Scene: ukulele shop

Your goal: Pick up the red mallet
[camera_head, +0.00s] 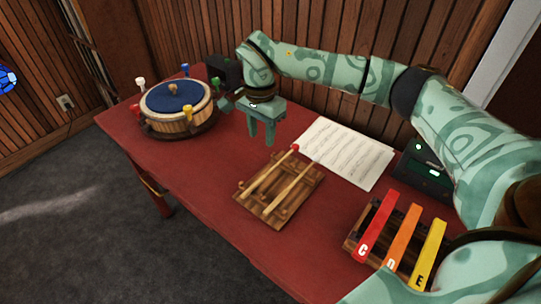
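The red mallet (270,169) has a red head and a light wooden stick. It lies slanted across a wooden rack (262,211), with its head at the far end. A second mallet (294,189) with a pale stick lies beside it on the same rack. My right gripper (262,140) hangs fingers down above the table, beyond the rack and a little left of the red head. Its two fingers are apart with nothing between them. It does not touch the mallet. My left gripper is not in view.
The red table (195,165) also holds a drum (178,104) with coloured pegs at the far left and sheet music (345,152) right of the rack. A dark box (425,170) and a xylophone with red, orange and yellow bars (401,238) stand at right. The table left of the rack is clear.

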